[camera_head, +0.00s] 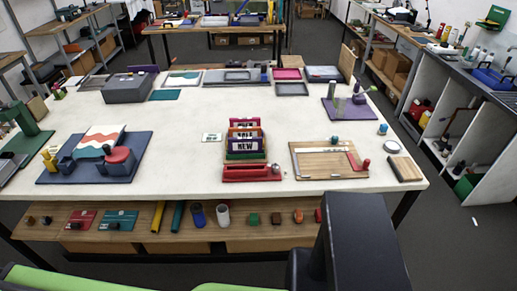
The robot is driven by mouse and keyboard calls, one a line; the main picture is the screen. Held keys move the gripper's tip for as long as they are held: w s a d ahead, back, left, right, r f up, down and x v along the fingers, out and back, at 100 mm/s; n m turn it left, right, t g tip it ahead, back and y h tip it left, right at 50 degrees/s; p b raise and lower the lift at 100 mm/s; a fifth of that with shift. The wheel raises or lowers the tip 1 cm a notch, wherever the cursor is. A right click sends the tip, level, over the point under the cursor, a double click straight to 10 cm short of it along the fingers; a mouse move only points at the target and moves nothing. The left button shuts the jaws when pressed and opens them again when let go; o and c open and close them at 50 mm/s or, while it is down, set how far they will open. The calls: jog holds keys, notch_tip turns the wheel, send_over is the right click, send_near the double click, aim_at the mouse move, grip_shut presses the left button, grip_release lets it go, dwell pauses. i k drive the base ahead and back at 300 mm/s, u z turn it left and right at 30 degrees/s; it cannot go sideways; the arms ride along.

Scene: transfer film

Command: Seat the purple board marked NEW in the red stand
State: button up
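The purple board marked NEW (246,145) stands upright near the front middle of the white table, in front of other upright coloured boards (246,127) in a dark green holder (246,156). The red stand (252,174) lies low just in front of it, nearer the table's front edge. No board shows in the red stand. A dark part of my own body fills the lower right. My gripper's fingers are not in view.
A white card marked NEW (211,137) lies left of the boards. A tan framed tray (310,174) and a wooden block (405,169) lie to the right. A blue tray (48,178) with a red-handled tool stands left. Bare white tabletop lies between it and the boards.

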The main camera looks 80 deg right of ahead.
aim_at(232, 173)
jog(key=u, duration=0.35)
jog(key=k, duration=0.05)
jog(key=z, duration=3.1)
